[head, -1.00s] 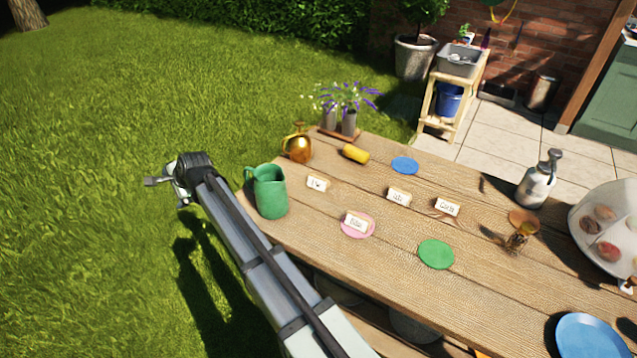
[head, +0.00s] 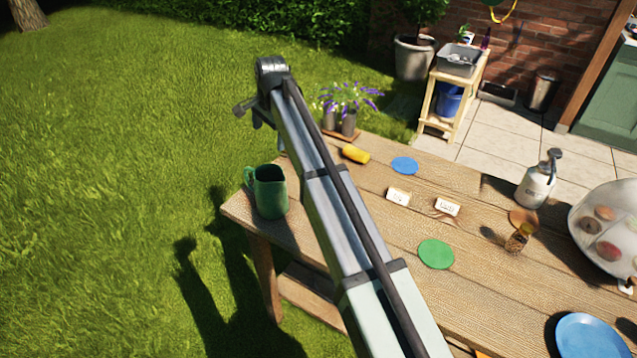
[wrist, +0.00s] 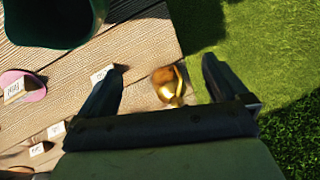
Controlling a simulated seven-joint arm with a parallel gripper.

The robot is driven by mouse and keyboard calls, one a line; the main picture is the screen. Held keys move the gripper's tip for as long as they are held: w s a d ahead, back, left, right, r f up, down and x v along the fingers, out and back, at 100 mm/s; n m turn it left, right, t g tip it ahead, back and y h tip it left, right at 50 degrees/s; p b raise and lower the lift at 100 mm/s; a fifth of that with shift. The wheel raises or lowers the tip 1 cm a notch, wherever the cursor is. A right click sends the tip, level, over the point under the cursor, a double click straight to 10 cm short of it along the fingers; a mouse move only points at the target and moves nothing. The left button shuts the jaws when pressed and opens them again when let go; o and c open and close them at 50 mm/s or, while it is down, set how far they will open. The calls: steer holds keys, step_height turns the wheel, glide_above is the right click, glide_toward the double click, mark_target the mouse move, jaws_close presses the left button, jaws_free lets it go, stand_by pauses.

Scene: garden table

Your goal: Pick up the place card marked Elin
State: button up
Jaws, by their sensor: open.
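Several small white place cards lie on the wooden table. Two show in the head view, one left (head: 398,196) and one right (head: 447,207). The wrist view shows these and two more: one near the left finger (wrist: 103,74) and one on a pink disc (wrist: 35,82). My gripper (wrist: 160,78) is open and empty, high above the table's far-left end. The near card lies just beyond its left finger. My arm hides that card and the pink disc in the head view.
A green jug (head: 268,192) stands at the table's left edge. A yellow cylinder (head: 356,154), blue disc (head: 405,166) and green disc (head: 436,254) lie around the cards. A pump bottle (head: 536,188) stands right.

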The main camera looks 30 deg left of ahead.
steer(key=w+d+f+n+g+h, duration=0.1)
steer(key=w+d, duration=0.2)
steer(key=d, duration=0.3)
steer(key=w+d+f+n+h, duration=0.2)
steer(key=w+d, duration=0.2)
steer(key=d, duration=0.2)
steer(key=f, duration=0.8)
steer(key=shift+s+f, duration=0.15)
steer(key=shift+s, duration=0.05)
steer(key=shift+s+f, duration=0.15)
steer(key=shift+f, duration=2.45)
steer(key=c, duration=1.1)
steer(key=shift+o, duration=0.2)
steer(key=shift+r, duration=0.15)
